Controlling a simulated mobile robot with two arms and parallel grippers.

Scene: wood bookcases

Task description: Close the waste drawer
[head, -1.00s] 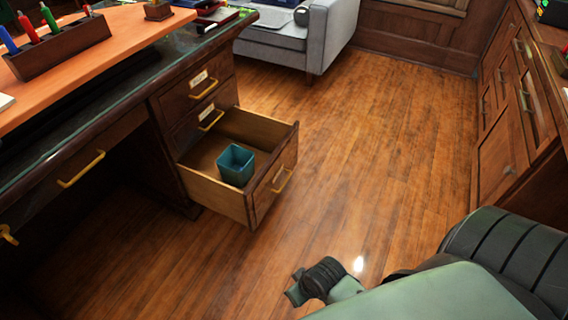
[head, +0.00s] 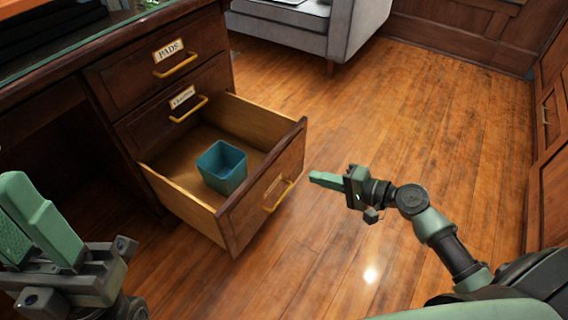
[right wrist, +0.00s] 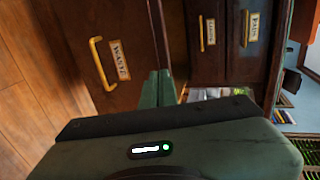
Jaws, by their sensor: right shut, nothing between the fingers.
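The waste drawer (head: 262,195) is the lowest drawer of the dark wood desk and is pulled well out. A teal square bin (head: 222,167) stands inside it. Its front has a brass handle (head: 278,195); the right wrist view shows this handle (right wrist: 100,63) and a label reading WASTE (right wrist: 120,60). My right gripper (head: 312,177) is shut and empty, just right of the drawer front, pointing toward it. In the right wrist view its green fingers (right wrist: 157,88) overlap the drawer front's edge; contact cannot be told. My left gripper (head: 30,215) is at lower left, its opening unclear.
Two shut drawers, the top one labelled PADS (head: 165,65) and one below it (head: 168,120), sit above the waste drawer. A grey sofa (head: 295,35) stands behind. Wood cabinets (head: 548,130) line the right side. The wooden floor (head: 440,130) between is clear.

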